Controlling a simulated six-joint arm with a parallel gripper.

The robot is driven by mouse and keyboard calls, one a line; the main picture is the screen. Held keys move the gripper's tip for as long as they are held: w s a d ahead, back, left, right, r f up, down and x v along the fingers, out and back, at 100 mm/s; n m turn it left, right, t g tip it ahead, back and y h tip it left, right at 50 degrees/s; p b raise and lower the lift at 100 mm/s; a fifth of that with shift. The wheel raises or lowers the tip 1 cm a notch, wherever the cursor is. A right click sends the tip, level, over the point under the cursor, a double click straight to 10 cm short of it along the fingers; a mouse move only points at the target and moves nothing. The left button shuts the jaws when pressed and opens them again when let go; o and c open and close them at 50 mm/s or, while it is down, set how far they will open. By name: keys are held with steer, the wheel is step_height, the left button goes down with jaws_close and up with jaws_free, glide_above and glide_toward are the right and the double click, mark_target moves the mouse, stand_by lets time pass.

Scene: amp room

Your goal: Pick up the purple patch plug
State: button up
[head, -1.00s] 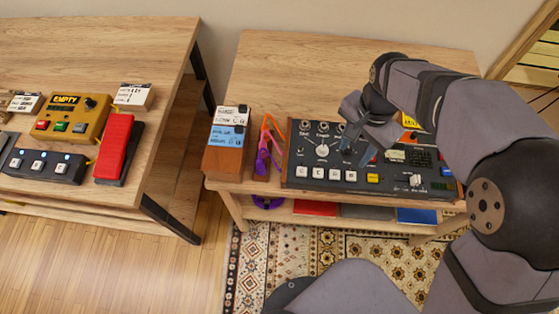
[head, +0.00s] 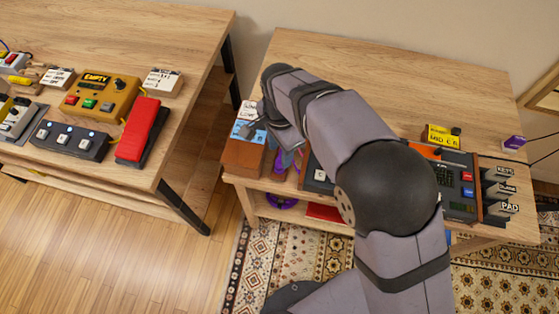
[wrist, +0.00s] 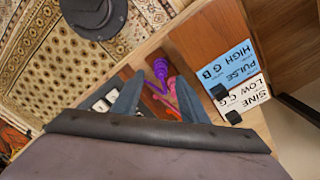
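A purple cable piece (wrist: 160,72) lies beside an orange-pink one (wrist: 181,96) in the wrist view, in the narrow gap between the wooden box and the dark console. The purple piece (head: 279,166) partly shows in the head view, largely covered by my wrist. My gripper (wrist: 160,80) is open, its two grey fingers apart, with the purple and orange pieces seen between them. I cannot tell how far above them the fingertips are. A separate small purple block (head: 514,143) with a white marking sits at the table's far right; I cannot tell whether it is a plug.
The wooden box (head: 242,157) with blue and white labels stands close on the left. The console (head: 460,185) is largely hidden behind my arm. Grey blocks (head: 498,190) stand at its right. The back of the table (head: 390,75) is clear.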

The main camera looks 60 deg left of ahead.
mark_target(280, 159)
steer(key=shift+f+p, duration=0.95)
steer(key=shift+f, duration=1.7)
steer(key=shift+c, duration=0.4)
jaws_close()
